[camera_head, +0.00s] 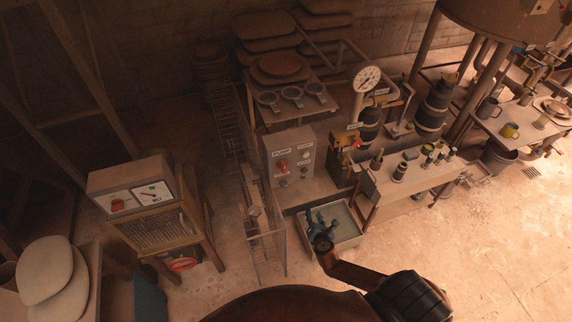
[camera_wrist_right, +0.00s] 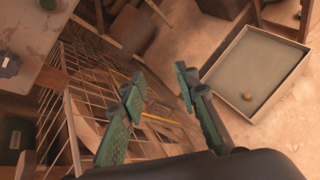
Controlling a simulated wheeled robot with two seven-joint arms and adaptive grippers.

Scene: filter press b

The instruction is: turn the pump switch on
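The pump panel (camera_head: 302,142) is a pale upright box labelled PUMP, in the middle of the head view. A red pump switch (camera_head: 283,164) is on its front, left of a second control and above smaller knobs; its exact position is too small to read. My right gripper (camera_head: 320,217) is in front of and below the panel, apart from it, over the shallow tray. In the right wrist view my right gripper (camera_wrist_right: 160,88) has its two teal fingers spread with nothing between them. The switch is not recognisable in that view. My left gripper is not in view.
A wire mesh guard (camera_head: 264,220) stands left of and in front of the panel; it also shows in the wrist view (camera_wrist_right: 75,120). The shallow tray (camera_head: 349,244) lies on the floor. A bench (camera_head: 420,180) with jars stands right.

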